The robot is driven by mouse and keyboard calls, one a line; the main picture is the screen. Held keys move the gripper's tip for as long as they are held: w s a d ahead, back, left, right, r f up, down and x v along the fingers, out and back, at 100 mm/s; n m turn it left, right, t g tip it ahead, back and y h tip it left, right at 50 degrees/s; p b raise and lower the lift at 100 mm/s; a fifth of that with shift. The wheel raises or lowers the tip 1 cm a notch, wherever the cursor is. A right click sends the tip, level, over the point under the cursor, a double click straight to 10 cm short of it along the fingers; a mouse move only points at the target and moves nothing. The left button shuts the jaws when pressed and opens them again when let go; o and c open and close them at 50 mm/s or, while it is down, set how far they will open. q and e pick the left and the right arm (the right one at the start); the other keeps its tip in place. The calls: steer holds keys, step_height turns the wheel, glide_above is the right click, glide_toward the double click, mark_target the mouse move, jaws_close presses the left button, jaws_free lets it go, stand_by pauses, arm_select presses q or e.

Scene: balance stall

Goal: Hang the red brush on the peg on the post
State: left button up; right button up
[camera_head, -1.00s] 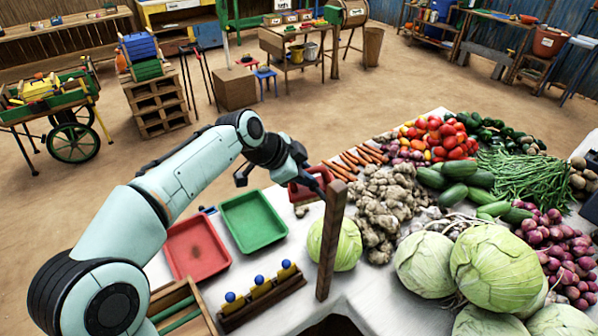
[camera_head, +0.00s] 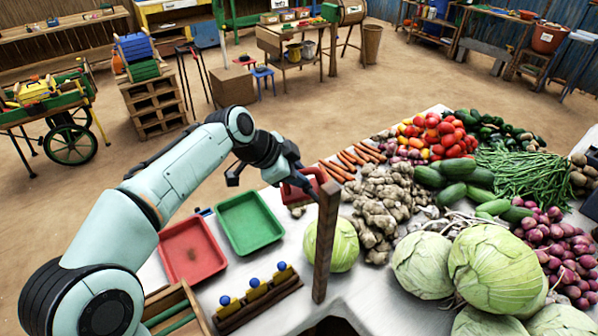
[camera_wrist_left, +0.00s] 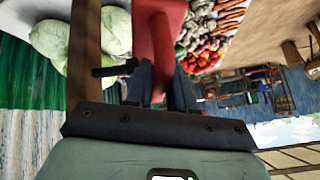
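The red brush (camera_head: 304,179) is held by my left gripper (camera_head: 298,177), just left of the post top in the head view. In the left wrist view the red brush (camera_wrist_left: 160,38) has its narrow part between the two dark fingers of my left gripper (camera_wrist_left: 162,88). The brown wooden post (camera_head: 325,245) stands upright at the table's near edge; it also shows in the left wrist view (camera_wrist_left: 84,45). A short dark peg (camera_wrist_left: 112,70) sticks out from the post toward the brush there. Whether peg and brush touch cannot be told. My right gripper is out of view.
A green tray (camera_head: 250,222), a red tray (camera_head: 192,250) and a rack with blue-topped yellow pieces (camera_head: 258,300) lie left of the post. A cabbage (camera_head: 343,247) sits behind it. Piled vegetables crowd the right of the white table (camera_head: 385,295).

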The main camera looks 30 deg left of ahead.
arm_select(q)
steer(key=shift+o, duration=0.5)
steer(key=s+r, duration=0.1)
steer(key=s+d+r, duration=0.1)
steer(key=r, duration=0.1)
steer(key=shift+d+m+g+h, duration=0.1)
steer(key=shift+m+g+h, duration=0.2)
steer(key=s+a+r+t, duration=0.1)
steer(key=s+a+r, duration=0.3)
steer(key=s+r, duration=0.2)
steer(key=shift+a+r+y, duration=0.35)
steer(key=shift+r+y, duration=0.05)
steer(key=shift+r, duration=0.2)
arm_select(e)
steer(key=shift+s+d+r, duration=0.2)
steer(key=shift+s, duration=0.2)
